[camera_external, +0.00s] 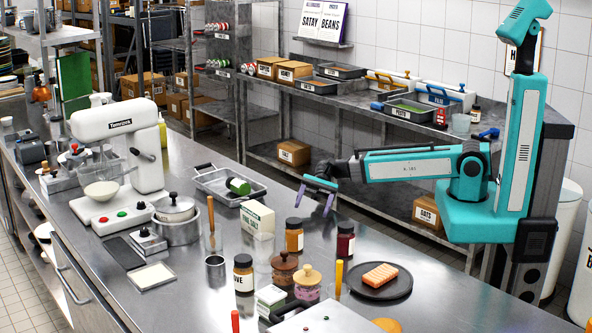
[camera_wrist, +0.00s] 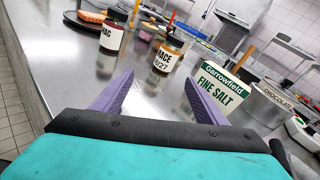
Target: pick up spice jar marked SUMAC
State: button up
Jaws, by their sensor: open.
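The spice jar marked SUMAC (camera_external: 345,241) stands upright on the steel counter. It is dark red with a black lid. In the wrist view the jar (camera_wrist: 112,36), its label partly legible as "MAC", is ahead and left of my fingers. My gripper (camera_external: 314,200) is open and empty, with purple fingers, behind and left of the SUMAC jar. The wrist view shows the spread fingers (camera_wrist: 159,78) with nothing between them, apart from the jar.
A MACE jar (camera_wrist: 167,54) stands ahead of my fingers, right of SUMAC. A fine salt box (camera_wrist: 222,92) is close to my right finger. A dark plate (camera_external: 380,288) holding an orange block lies in front of SUMAC. A metal tray (camera_external: 226,188) sits farther left.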

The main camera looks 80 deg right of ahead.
aim_at(348, 243)
jog(key=s+a+g, duration=0.2)
jog(key=s+a, duration=0.1)
jog(key=s+a+g, duration=0.2)
jog(key=a, duration=0.2)
jog(key=s+a+n+g+y, duration=0.1)
jog(key=s+a+g, duration=0.1)
jog(key=s+a, duration=0.1)
jog(key=shift+s+a+f+g, duration=0.25)
jog(key=shift+s+a+g, duration=0.15)
jog(key=shift+a, duration=0.15)
jog(key=shift+w, duration=0.1)
jog(key=shift+a, duration=0.1)
jog(key=shift+p+x, duration=1.05)
jog(key=shift+x, duration=3.15)
jog(key=shift+a, duration=0.1)
jog(key=shift+s+a+r+p, duration=0.1)
jog(key=shift+s+a+p, duration=0.1)
jog(key=shift+a+p, duration=0.35)
jog(key=shift+p+x, duration=0.65)
jog(key=shift+x, duration=1.25)
